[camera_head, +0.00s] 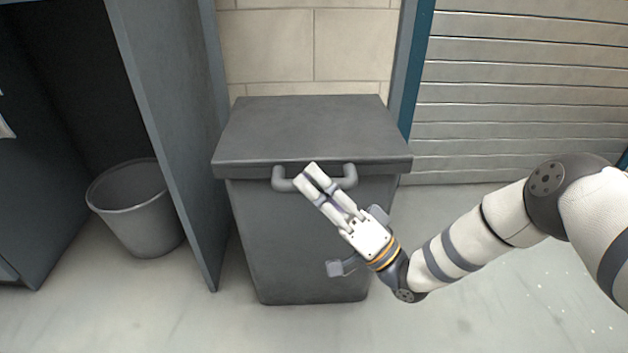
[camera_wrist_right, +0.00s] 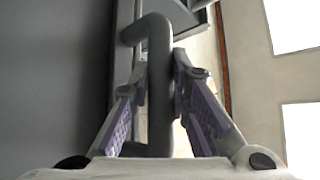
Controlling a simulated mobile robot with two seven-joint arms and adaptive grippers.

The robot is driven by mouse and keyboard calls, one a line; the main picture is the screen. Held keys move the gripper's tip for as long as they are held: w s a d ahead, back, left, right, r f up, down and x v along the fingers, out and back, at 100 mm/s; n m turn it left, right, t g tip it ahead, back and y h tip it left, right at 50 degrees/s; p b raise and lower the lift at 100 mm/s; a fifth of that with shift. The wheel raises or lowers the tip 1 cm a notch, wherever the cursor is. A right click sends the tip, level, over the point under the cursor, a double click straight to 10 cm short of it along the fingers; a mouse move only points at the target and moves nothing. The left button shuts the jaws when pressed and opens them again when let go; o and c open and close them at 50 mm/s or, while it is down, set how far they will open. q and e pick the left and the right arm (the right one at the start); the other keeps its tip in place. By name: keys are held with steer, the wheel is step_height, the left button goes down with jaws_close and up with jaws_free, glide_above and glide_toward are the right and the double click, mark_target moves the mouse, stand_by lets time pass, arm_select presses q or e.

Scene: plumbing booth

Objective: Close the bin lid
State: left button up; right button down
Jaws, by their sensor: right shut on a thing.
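The grey bin (camera_head: 290,250) stands against the tiled wall. Its dark grey lid (camera_head: 305,125) lies flat across the top, with its front edge level over the body. A grey bar handle (camera_head: 283,182) is on the lid's front edge. My right gripper (camera_head: 312,175) is at the handle, reaching up from the lower right. In the right wrist view the handle (camera_wrist_right: 159,85) runs between the two fingers of the gripper (camera_wrist_right: 160,90), which are shut on it. The middle of the handle is hidden by the fingers in the head view. My left gripper is not in view.
A dark panel (camera_head: 165,120) stands close to the left of the bin. A round grey waste basket (camera_head: 140,215) sits inside the cabinet beyond it. A slatted shutter (camera_head: 520,100) is at the back right. The floor (camera_head: 490,310) to the right is clear.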

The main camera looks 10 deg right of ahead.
steer(key=shift+s+a+f, duration=0.1)
steer(key=shift+s+f, duration=0.05)
steer(key=shift+f, duration=0.35)
steer(key=c, duration=1.5)
jaws_free()
steer(key=shift+r, duration=0.1)
steer(key=v, duration=1.2)
steer(key=shift+r, duration=0.1)
